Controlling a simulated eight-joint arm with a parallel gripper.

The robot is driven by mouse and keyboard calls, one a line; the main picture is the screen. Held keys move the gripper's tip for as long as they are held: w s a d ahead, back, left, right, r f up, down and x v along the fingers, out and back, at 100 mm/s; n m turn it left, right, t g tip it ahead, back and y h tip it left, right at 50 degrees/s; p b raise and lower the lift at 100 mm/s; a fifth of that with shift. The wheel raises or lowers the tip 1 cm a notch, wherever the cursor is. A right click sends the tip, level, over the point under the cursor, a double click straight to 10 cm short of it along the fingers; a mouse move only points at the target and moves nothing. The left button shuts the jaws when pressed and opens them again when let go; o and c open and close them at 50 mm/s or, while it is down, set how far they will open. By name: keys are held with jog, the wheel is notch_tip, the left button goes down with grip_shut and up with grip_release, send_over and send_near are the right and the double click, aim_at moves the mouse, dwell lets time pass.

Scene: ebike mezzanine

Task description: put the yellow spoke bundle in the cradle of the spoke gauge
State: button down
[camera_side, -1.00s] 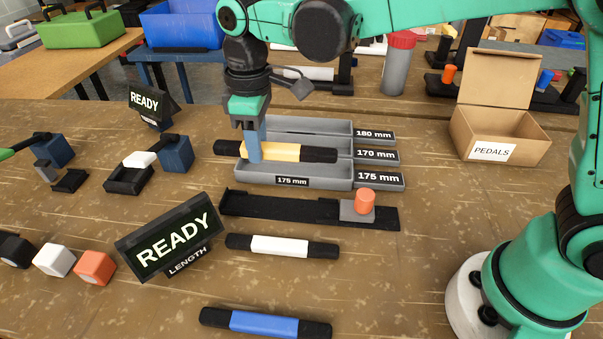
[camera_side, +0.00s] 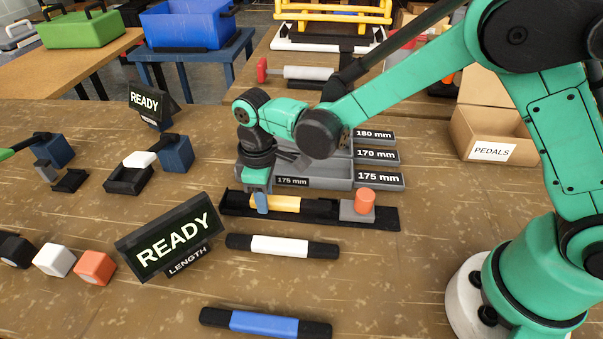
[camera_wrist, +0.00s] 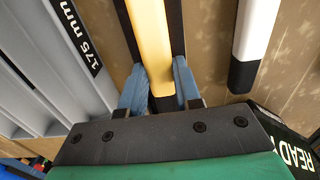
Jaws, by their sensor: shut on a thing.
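The yellow spoke bundle (camera_side: 287,204), with black ends, lies lengthwise along the black cradle of the spoke gauge (camera_side: 380,219). It is inside or just above the cradle; I cannot tell whether it touches the cradle floor. Its right end is close to the grey block with the orange knob (camera_side: 365,202). My gripper (camera_side: 261,207) points down and is shut on the bundle near its left part. In the wrist view, the blue fingers of my gripper (camera_wrist: 160,88) sit on both sides of the yellow bundle (camera_wrist: 149,40). My wrist hides part of the bundle's left end.
Grey bins with length labels (camera_side: 320,183) stand just behind the gauge. A white bundle (camera_side: 281,246) lies in front of it, and a blue bundle (camera_side: 265,323) nearer still. A READY length sign (camera_side: 170,238) stands at front left.

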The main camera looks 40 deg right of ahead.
jog(key=c, duration=0.6)
grip_release()
jog(key=shift+f, duration=0.1)
notch_tip(320, 180, up, 12)
jog(key=s+d+r+m+t, duration=0.1)
jog(key=s+d+m+t, duration=0.6)
jog(key=d, duration=0.7)
jog(key=s+m, duration=0.2)
jog(key=shift+s, duration=0.3)
